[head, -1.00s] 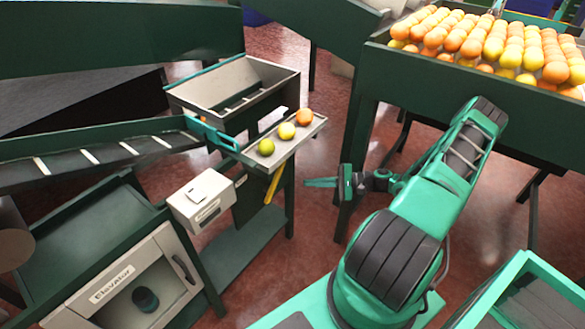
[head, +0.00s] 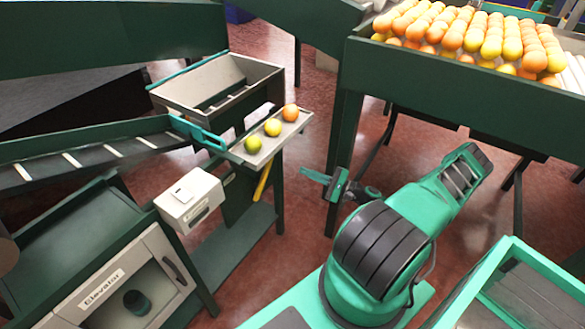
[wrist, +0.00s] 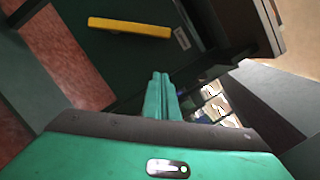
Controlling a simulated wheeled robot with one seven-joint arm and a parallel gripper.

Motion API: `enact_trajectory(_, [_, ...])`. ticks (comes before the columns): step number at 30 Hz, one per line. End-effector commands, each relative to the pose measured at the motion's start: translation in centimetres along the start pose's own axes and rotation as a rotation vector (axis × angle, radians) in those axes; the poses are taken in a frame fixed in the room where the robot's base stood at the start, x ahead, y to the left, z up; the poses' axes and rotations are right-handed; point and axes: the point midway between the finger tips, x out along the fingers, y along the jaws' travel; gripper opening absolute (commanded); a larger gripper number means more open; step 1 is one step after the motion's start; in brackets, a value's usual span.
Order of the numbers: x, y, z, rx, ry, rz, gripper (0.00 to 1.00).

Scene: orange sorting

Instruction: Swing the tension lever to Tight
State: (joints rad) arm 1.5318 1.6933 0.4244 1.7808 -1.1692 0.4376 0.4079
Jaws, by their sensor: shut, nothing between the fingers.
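The tension lever is most likely the yellow bar (head: 263,181) that hangs down below the small fruit tray at the stand. In the wrist view the yellow lever (wrist: 130,27) lies ahead of the fingers, on a dark green panel, with a small pale label at its right end. The label's text is too small to read. My gripper (head: 303,173) is shut and empty. It is to the right of the lever in the head view, apart from it. Its shut fingers also show in the wrist view (wrist: 158,80), below the lever.
The small tray (head: 292,129) holds three fruits just above the lever. A white box (head: 190,198) is left of the lever, over the Elevator cabinet (head: 100,290). A large fruit table (head: 450,75) stands at the right. Red floor shows between stand and table.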

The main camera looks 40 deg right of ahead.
Motion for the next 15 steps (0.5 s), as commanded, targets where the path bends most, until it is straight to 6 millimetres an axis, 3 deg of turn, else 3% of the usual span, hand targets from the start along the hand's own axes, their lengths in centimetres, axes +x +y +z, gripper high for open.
enact_trajectory(15, [9.0, 0.1, 0.1, 0.0, -0.003, 0.001, 0.0])
